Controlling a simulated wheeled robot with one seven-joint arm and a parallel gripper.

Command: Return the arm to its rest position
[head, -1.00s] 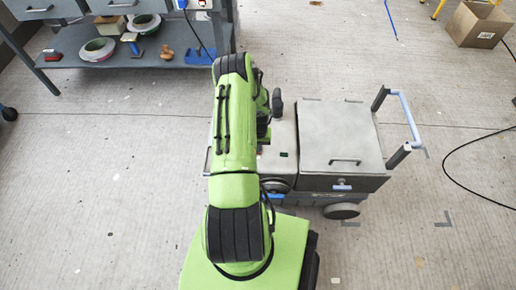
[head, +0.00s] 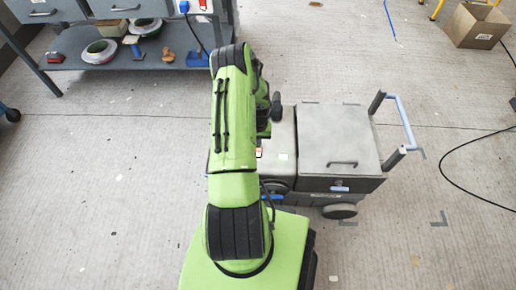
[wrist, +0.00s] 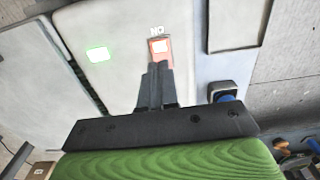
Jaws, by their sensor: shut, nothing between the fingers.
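My green arm (head: 233,115) reaches forward over the left part of a grey wheeled cart unit (head: 340,140) in the head view. In the wrist view my gripper (wrist: 158,72) is shut and empty. Its fingertips overlap the lower part of a red rocker switch (wrist: 159,47), lit, with an upside-down ON label. I cannot tell whether they touch it. A green lit indicator (wrist: 97,54) glows left of the switch. It also shows in the head view (head: 283,157).
A grey workbench (head: 150,60) with tools and tape rolls on its lower shelf stands at the back left. A cardboard box (head: 474,25) sits at the back right. A black cable (head: 446,168) lies on the floor at right.

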